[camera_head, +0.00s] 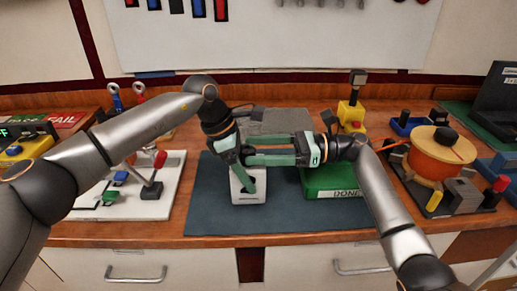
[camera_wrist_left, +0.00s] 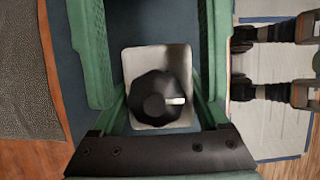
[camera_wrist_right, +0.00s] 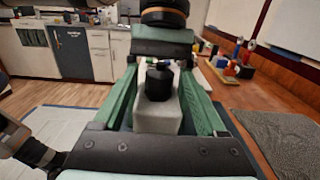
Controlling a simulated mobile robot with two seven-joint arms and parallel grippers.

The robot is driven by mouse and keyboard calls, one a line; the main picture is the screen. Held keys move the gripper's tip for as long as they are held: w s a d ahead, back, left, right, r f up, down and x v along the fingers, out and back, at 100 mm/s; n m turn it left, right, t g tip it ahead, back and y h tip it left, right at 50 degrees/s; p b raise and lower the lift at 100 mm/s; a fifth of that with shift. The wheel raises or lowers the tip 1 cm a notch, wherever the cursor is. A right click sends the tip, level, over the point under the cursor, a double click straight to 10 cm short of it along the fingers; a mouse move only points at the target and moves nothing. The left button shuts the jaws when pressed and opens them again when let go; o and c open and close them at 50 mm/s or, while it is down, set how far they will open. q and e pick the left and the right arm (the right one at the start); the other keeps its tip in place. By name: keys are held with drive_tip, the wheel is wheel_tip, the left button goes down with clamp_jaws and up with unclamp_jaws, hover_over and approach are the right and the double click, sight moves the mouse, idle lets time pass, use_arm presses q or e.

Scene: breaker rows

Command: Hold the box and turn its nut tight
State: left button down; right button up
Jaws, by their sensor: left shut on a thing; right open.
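A small white box (camera_head: 249,196) stands over the dark mat, with its front partly covered by my left gripper. My left gripper (camera_head: 247,181) points down and is shut on it. In the left wrist view the box (camera_wrist_left: 140,62) lies between the green fingers. A black knob-like nut (camera_wrist_left: 158,97) with a white mark is on it. My right gripper (camera_head: 243,153) comes in level from the right, over the box. In the right wrist view its open fingers stand either side of the nut (camera_wrist_right: 158,84) and the box (camera_wrist_right: 157,119), with gaps beside the nut.
A green DONE tray (camera_head: 332,183) lies right of the box, partly under my right arm. A white board with fittings (camera_head: 150,205) is at left. An orange drum (camera_head: 437,157) stands at right. The mat (camera_head: 220,223) in front is clear.

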drive_tip(key=shift+a, duration=0.1)
drive_tip(key=shift+c, duration=0.3)
clamp_jaws()
